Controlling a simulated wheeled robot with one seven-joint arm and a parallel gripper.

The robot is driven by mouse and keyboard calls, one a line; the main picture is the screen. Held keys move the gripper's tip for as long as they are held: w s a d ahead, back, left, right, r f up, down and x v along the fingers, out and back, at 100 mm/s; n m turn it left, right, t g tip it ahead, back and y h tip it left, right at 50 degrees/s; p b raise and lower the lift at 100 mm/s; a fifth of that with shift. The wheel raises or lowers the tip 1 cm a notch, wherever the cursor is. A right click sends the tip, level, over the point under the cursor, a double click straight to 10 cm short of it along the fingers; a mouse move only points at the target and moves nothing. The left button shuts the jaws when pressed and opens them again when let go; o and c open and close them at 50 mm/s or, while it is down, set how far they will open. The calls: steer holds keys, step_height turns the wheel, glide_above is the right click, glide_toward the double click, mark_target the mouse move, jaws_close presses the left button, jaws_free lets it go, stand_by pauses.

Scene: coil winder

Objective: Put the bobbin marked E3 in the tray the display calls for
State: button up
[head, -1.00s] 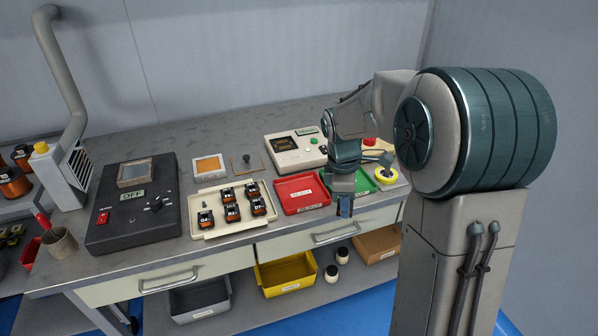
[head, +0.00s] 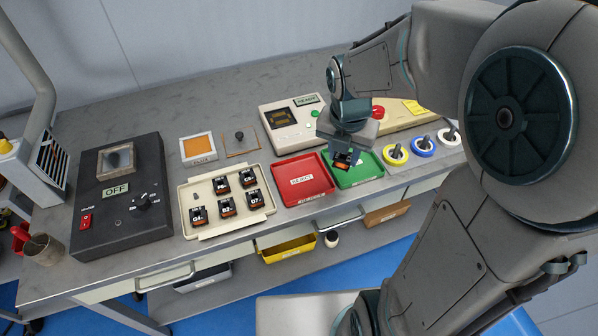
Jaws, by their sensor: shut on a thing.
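My gripper (head: 344,160) points down over the green tray (head: 366,176), near its left side. It is shut on a dark bobbin with orange winding (head: 342,163); its mark cannot be read. The bobbin looks to be above the tray floor, though the exact height cannot be told. The red tray (head: 303,192), labelled REJECT, lies just left of the green tray. The tester (head: 293,133) behind them has a dark screen (head: 283,117) with orange text too small to read, and a small green display (head: 308,100) that seems to read READY.
A cream tray (head: 187,204) at left holds several marked bobbins (head: 228,207). A black unit (head: 118,220) showing OFF stands farther left. Several ringed posts (head: 423,146) and a red button (head: 378,111) are at right. A yellow bin (head: 287,250) sits below the bench.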

steer(key=a+f, duration=0.2)
steer(key=a, duration=0.1)
steer(key=a+f, duration=0.2)
steer(key=a, duration=0.2)
steer(key=w+a+f, duration=0.1)
steer(key=a+f, duration=0.1)
steer(key=a, duration=0.1)
steer(key=shift+a+f+b, duration=0.2)
steer(key=shift+a+b, duration=0.05)
steer(key=shift+b, duration=0.05)
steer(key=shift+f, duration=1.95)
steer(key=shift+f+b, duration=0.15)
steer(key=shift+b, duration=0.15)
steer(key=o, duration=0.7)
steer(key=shift+o, duration=0.3)
